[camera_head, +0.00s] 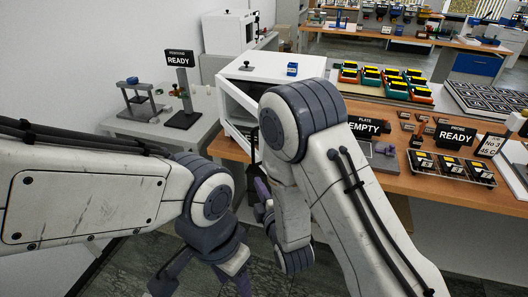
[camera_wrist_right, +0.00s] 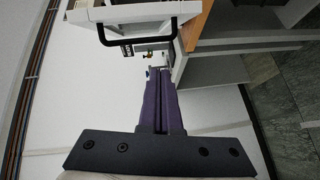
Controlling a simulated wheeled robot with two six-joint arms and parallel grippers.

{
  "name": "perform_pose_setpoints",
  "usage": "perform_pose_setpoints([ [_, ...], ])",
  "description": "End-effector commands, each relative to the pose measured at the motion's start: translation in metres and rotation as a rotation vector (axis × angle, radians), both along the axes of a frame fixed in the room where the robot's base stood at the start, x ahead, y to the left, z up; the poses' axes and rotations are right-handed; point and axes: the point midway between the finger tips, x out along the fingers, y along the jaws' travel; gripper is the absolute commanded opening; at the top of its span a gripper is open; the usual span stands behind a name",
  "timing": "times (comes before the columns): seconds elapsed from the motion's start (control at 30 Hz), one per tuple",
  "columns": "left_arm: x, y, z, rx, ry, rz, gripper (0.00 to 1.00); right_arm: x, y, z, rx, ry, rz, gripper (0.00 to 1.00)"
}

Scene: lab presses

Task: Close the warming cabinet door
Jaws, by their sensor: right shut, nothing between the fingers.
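The white warming cabinet (camera_head: 272,68) stands at the left end of the wooden bench. Its white-framed door (camera_head: 239,138) is at the front left and looks ajar; my right arm hides part of it. In the right wrist view the white door (camera_wrist_right: 130,12) fills the top, with its black bar handle (camera_wrist_right: 138,42). My right gripper (camera_wrist_right: 157,72) is shut and empty, its purple fingers together close to the handle; contact cannot be told. In the head view it shows partly behind my arm (camera_head: 262,188). My left gripper (camera_head: 237,264) is low at the bottom, its fingertips unclear.
A side table with a metal stand and a READY sign (camera_head: 180,60) is left of the cabinet. A blue block (camera_head: 292,69) sits on the cabinet top. Racks (camera_head: 385,80), an EMPTY sign and a READY sign (camera_head: 457,135) crowd the bench to the right. Floor shows below.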

Motion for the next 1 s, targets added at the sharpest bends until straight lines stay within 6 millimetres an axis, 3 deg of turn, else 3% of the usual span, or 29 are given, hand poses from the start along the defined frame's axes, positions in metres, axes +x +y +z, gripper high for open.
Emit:
perform_pose_setpoints([
  [0.13,0.000,0.000,0.005,0.000,0.000,0.000,0.50,-0.002,-0.008,0.008,-0.079,-0.124,-0.003,0.00],
  [0.33,0.000,0.000,0.011,0.000,0.000,0.000,0.50,0.007,-0.007,0.014,-0.102,-0.174,-0.006,0.00],
  [0.8,0.000,0.000,0.049,0.000,0.000,0.002,0.50,0.094,0.019,0.015,-0.099,-0.172,-0.004,0.00],
  [1.0,0.000,0.000,0.063,0.000,0.000,0.003,0.50,0.108,-0.007,0.014,-0.101,-0.169,-0.008,0.00],
])
